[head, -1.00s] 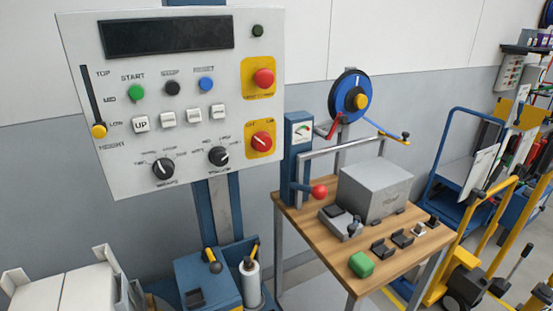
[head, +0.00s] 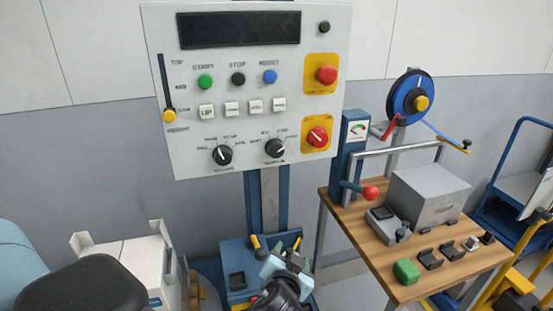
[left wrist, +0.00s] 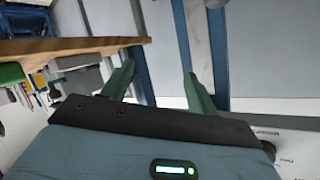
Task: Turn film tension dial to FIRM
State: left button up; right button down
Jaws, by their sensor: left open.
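The white control panel (head: 183,60) hangs on a blue post and carries two black rotary dials near its lower edge, a left dial (head: 222,155) and a right dial (head: 275,148). Their lettering is too small to read surely, so I cannot tell which one is film tension or its setting. My left gripper (head: 284,262) is below the panel, in front of the post, apart from both dials. In the left wrist view, its two dark green fingers (left wrist: 160,80) are spread with nothing between them. My right gripper is not in view.
A red button (head: 326,75) and a red knob (head: 317,137) on yellow plates sit right of the dials. A wooden bench (head: 445,275) with a grey box (head: 428,195) stands at right. A blue wrapper base (head: 236,255) and white cartons (head: 150,262) are low down.

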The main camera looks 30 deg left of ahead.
pick_arm(q)
jog(key=w+a+r+n+y, duration=0.2)
jog(key=w+r+n+y, duration=0.15)
jog(key=r, duration=0.85)
jog(key=n+y, duration=0.3)
jog(key=y, duration=0.1)
send_near(277, 153)
jog(key=x, duration=0.4)
jog(key=p+x, duration=0.1)
jog(key=x, duration=0.3)
jog(key=shift+s+r, duration=0.1)
jog(key=shift+r, duration=0.1)
jog(key=shift+w+a+f, duration=0.1)
jog(key=shift+w+a, duration=0.25)
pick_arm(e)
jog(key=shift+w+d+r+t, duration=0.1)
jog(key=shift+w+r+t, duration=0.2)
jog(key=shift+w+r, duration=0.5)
pick_arm(q)
jog(key=c, duration=1)
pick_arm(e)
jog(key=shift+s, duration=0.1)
